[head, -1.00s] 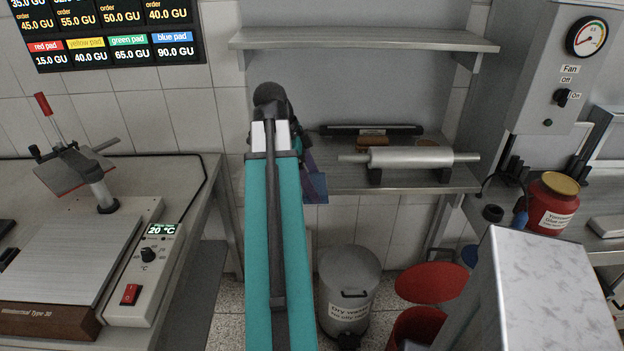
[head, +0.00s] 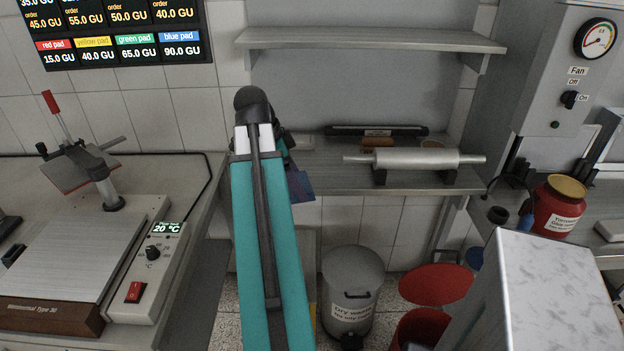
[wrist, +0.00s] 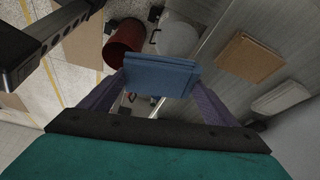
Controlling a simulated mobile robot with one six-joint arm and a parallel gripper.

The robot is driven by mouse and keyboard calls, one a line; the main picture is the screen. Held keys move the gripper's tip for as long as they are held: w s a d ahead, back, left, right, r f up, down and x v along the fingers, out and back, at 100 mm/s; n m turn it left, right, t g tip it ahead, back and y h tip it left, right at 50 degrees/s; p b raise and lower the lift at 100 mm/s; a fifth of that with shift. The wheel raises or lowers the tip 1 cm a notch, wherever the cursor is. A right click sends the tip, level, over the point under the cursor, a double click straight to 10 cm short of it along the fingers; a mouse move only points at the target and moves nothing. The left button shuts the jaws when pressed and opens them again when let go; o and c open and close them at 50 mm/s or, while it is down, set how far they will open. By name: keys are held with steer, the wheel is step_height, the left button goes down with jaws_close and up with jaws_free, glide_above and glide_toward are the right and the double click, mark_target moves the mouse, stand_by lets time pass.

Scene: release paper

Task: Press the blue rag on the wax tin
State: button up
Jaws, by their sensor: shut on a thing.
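The blue rag (wrist: 160,75) is a flat folded pad between the two purple fingers of my gripper (wrist: 158,86) in the wrist view. My gripper is shut on it and holds it in the air, with floor and bins far below. In the head view the rag (head: 303,184) shows only partly, beside my arm and in front of the lower shelf's left end. A small round brownish thing (head: 433,143) behind the roller may be the wax tin. It is partly hidden and I cannot be sure. The rag is apart from it.
A metal roller (head: 416,158) lies on supports on the lower shelf (head: 340,180). A brown block (wrist: 250,58) is near it. A hot plate (head: 70,255) stands left; a red can (head: 556,206) stands right. A waste bin (head: 350,285) and an open red bin (head: 420,325) are below.

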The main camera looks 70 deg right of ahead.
steer(key=w+a+n+t+h, duration=0.1)
steer(key=w+a+n+t, duration=0.1)
steer(key=w+a+n, duration=0.55)
steer(key=w+a+f+n+t, duration=0.1)
steer(key=w+a+n, duration=0.3)
steer(key=w, duration=0.7)
steer(key=w+a+n+t+h, duration=0.15)
steer(key=w+a+n, duration=0.25)
steer(key=w+a, duration=0.45)
steer(key=w+a+n+t+y, duration=0.1)
steer(key=w+a+n, duration=0.3)
steer(key=a, duration=0.6)
steer(key=w+a+n+t+y, duration=0.1)
steer(key=w+a+n, duration=0.3)
steer(key=a, duration=0.6)
steer(key=w+a+n+t+y, duration=0.1)
steer(key=w+a+n+y, duration=0.2)
steer(key=a, duration=0.8)
steer(key=w+n, duration=0.2)
steer(key=shift+n+t, duration=0.35)
